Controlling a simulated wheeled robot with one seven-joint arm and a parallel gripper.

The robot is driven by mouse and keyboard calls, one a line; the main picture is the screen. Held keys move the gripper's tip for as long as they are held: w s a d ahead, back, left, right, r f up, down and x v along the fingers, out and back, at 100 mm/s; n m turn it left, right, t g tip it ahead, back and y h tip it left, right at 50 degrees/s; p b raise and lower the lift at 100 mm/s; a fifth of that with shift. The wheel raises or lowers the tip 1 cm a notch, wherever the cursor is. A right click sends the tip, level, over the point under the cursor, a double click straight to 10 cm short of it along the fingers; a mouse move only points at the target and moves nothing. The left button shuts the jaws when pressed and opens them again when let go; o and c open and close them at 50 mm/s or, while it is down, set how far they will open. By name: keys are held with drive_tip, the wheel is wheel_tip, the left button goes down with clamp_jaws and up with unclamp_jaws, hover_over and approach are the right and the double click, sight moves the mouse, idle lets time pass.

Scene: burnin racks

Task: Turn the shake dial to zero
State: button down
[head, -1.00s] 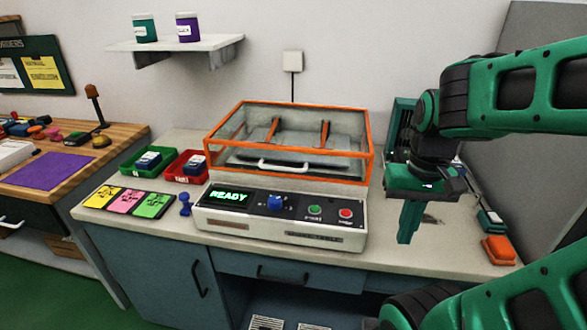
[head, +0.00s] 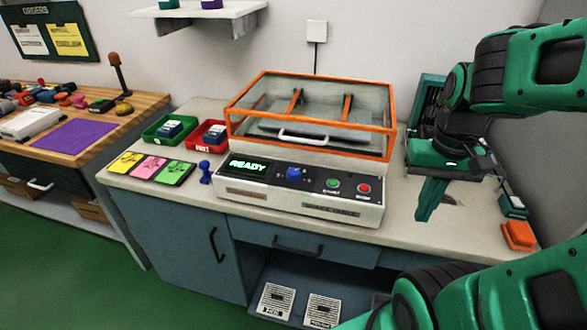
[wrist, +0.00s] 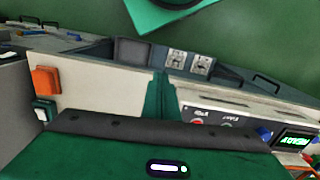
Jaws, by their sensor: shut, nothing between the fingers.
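The shake dial is a blue knob (head: 293,174) on the sloped front panel of the white shaker (head: 330,211), between the green READY display (head: 248,166) and the green and red buttons. In the wrist view the blue dial (wrist: 264,134) shows partly at the right, beside the display (wrist: 293,142). The dial's setting is too small to read. My gripper (head: 424,213) points down over the counter to the right of the shaker, apart from the dial. Its green fingers are together and empty; they also show in the wrist view (wrist: 165,90).
An orange-framed clear lid (head: 312,116) covers the shaker. Green (head: 169,131) and red (head: 208,135) bins, coloured cards (head: 148,168) and a small blue object (head: 205,172) are left of it. An orange block (head: 518,234) sits at the counter's right end.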

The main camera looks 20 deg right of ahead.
drive_tip(key=c, duration=1.9)
unclamp_jaws()
drive_tip(key=shift+s+r, duration=0.3)
drive_tip(key=shift+o, duration=1.3)
drive_tip(key=w+a+r+m, duration=0.1)
drive_tip(key=w+r, duration=0.2)
drive_tip(key=w, duration=0.4)
drive_tip(key=shift+w+a+m, duration=0.25)
drive_tip(key=shift+w+m, duration=0.05)
drive_tip(key=m, duration=0.5)
approach(293, 171)
drive_tip(key=shift+g+h, duration=0.3)
wheel_tip(293, 171, down, 9)
drive_tip(key=shift+a+r, duration=0.1)
drive_tip(key=shift+r, duration=0.1)
drive_tip(key=c, duration=0.8)
